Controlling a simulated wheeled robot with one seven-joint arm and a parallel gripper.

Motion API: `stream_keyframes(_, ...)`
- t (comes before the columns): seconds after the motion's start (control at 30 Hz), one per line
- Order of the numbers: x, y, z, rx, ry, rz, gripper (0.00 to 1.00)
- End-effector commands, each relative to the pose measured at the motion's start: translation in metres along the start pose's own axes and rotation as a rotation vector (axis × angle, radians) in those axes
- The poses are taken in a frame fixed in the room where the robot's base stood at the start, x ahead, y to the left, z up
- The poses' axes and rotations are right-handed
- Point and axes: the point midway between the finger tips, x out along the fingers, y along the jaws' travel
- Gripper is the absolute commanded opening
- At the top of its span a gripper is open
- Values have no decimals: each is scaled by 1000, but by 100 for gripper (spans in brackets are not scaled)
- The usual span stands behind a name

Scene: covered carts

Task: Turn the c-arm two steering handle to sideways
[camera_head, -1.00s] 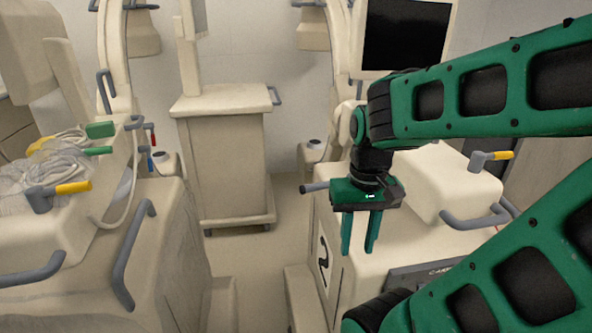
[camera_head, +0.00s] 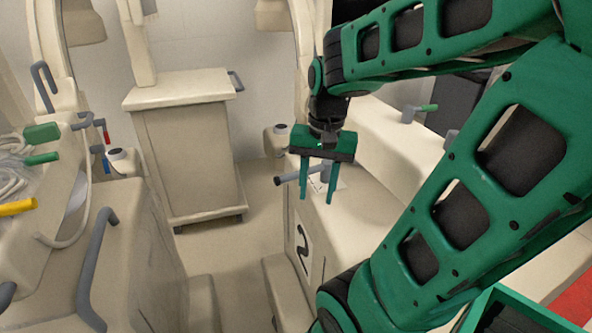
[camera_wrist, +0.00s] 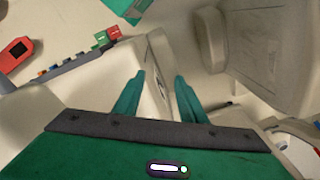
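C-arm two is the cream machine (camera_head: 355,235) right of the aisle, with a black "2" on its side. A grey lever with a black tip (camera_head: 288,179), likely its steering handle, juts left from its top. My gripper (camera_head: 317,187) points down over this machine, open and empty. Its left finger overlaps the lever in the head view; I cannot tell whether they touch. In the wrist view the open fingers (camera_wrist: 158,98) have the cream body and part of the "2" label between and beyond them. The lever does not clearly show there.
Another cream machine (camera_head: 130,260) with a grey rail stands on the left. A cream cart (camera_head: 190,150) stands at the back. The floor aisle (camera_head: 240,225) between them is clear. A green-tipped lever (camera_head: 425,108) sits farther right, behind my arm.

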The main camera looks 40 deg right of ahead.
Motion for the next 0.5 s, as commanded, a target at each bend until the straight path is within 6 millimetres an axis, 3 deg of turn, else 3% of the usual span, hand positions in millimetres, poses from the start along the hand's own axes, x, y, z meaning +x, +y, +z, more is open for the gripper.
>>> stream_keyframes(0.1, -10, -23, -50, 251, 27, -28, 38)
stream_keyframes(0.3, -20, -51, -120, 626, 63, -78, 38)
stream_keyframes(0.5, -24, -64, -158, 831, 81, -111, 38)
